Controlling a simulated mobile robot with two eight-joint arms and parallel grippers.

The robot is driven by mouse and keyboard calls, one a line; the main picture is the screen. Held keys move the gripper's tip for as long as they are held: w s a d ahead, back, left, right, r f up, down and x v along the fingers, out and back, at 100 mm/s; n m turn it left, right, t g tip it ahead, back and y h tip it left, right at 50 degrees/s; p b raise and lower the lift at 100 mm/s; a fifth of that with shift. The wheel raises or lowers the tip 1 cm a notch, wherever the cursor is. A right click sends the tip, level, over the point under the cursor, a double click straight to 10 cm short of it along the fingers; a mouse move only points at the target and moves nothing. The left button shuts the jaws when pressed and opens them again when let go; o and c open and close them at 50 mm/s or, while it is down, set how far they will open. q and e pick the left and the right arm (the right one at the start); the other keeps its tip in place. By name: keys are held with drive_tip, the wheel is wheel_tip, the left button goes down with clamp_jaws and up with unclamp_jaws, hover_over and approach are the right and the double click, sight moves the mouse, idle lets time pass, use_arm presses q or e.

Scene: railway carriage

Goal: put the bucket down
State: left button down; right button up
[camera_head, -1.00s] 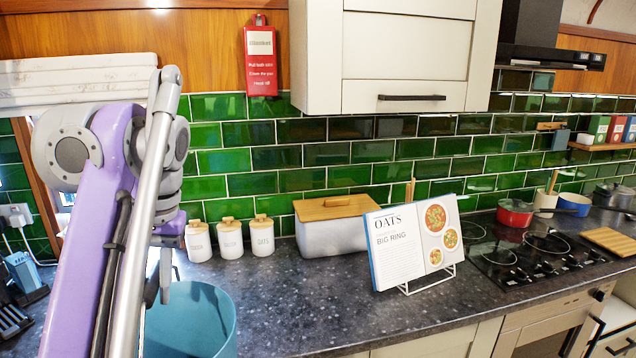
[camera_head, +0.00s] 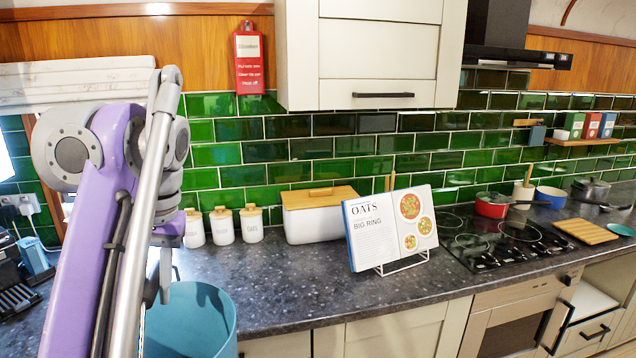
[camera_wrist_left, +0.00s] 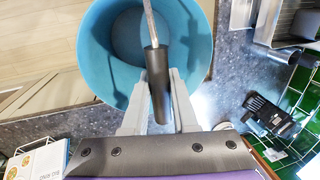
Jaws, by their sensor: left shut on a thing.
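The blue bucket (camera_head: 196,322) shows at the lower left of the head view, partly behind my left arm. In the left wrist view the bucket (camera_wrist_left: 104,62) is seen from above and looks empty. Its handle has a dark grip (camera_wrist_left: 157,82). My left gripper (camera_wrist_left: 158,78) is shut on that dark grip, with one finger on each side. In the head view my left gripper (camera_head: 160,285) is mostly hidden by its own arm. The bucket overlaps the front edge of the worktop in the picture; I cannot tell whether it touches anything below. My right gripper does not show.
The dark speckled worktop (camera_head: 290,285) has bare room in front of the white canisters (camera_head: 222,226) and bread bin (camera_head: 315,218). An open cookbook (camera_head: 385,232) stands near the middle. The hob (camera_head: 505,240), red pan (camera_head: 492,205) and wooden board (camera_head: 585,231) are to the right.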

sight(193, 303)
use_arm(q)
drive_tip(key=shift+s+d, duration=0.1)
drive_tip(key=shift+s, duration=0.1)
drive_tip(key=shift+d+f, duration=0.15)
drive_tip(key=shift+f, duration=0.05)
drive_tip(key=shift+m, duration=0.3)
drive_tip(key=w+f, duration=0.2)
drive_tip(key=f, duration=0.1)
drive_tip(key=w+f, duration=0.3)
drive_tip(key=w+d+f, duration=0.1)
drive_tip(key=w+f, duration=0.2)
drive_tip(key=shift+f, duration=0.35)
drive_tip(key=w+d+f, duration=0.1)
drive_tip(key=w+f, duration=0.1)
drive_tip(key=f, duration=0.5)
drive_tip(key=w+d+f, duration=0.1)
drive_tip(key=w+f, duration=0.2)
drive_tip(key=f, duration=0.3)
drive_tip(key=s+d+f+m, duration=0.1)
drive_tip(key=s+f, duration=0.2)
drive_tip(key=f, duration=0.9)
drive_tip(key=s+d+f, duration=0.2)
drive_tip(key=s+f, duration=0.2)
drive_tip(key=f, duration=0.8)
drive_tip(key=shift+d+f+m, duration=0.2)
drive_tip(key=shift+f+m, duration=0.15)
drive_tip(key=shift+m, duration=0.05)
drive_tip(key=shift+d, duration=0.1)
